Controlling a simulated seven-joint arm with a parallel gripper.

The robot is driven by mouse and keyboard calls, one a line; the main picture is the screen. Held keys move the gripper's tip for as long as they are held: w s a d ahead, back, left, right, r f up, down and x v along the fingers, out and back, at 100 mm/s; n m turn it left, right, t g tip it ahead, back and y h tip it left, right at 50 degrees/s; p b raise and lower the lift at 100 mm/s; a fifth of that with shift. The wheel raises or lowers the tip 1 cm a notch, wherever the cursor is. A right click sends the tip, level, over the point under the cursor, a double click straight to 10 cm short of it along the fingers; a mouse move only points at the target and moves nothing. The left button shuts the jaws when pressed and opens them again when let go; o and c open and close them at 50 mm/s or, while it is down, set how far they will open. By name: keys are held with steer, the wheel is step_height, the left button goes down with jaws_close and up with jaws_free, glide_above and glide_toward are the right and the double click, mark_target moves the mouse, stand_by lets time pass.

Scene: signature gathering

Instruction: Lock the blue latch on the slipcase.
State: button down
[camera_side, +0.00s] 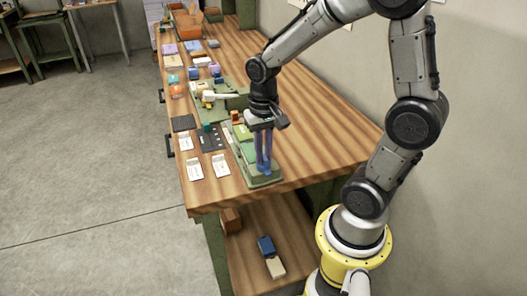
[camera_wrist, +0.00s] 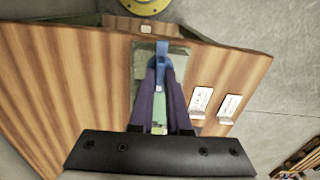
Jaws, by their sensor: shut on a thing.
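The green slipcase (camera_side: 243,163) lies at the near end of the wooden bench, under my gripper (camera_side: 264,168). In the wrist view, the slipcase (camera_wrist: 141,62) shows as a grey-green slab on both sides of the fingers. The blue latch (camera_wrist: 162,50) stands up at the far end of the slab there. My gripper's long purple fingers (camera_wrist: 161,65) are closed together on the latch, pointing down. The fingers hide part of the latch and the slipcase.
White cards (camera_side: 221,165) and a dark panel (camera_side: 210,138) lie left of the slipcase. Green stands with several small coloured items are behind it. An orange box (camera_side: 187,25) sits at the far end. The bench's right side is mostly clear. The bench edge is close in front.

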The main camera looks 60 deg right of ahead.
steer(key=shift+r+m, duration=0.1)
steer(key=shift+m, duration=0.2)
stand_by(0.4)
steer(key=c, duration=0.9)
jaws_free()
step_height(320, 180, up, 14)
steer(key=shift+f, duration=0.15)
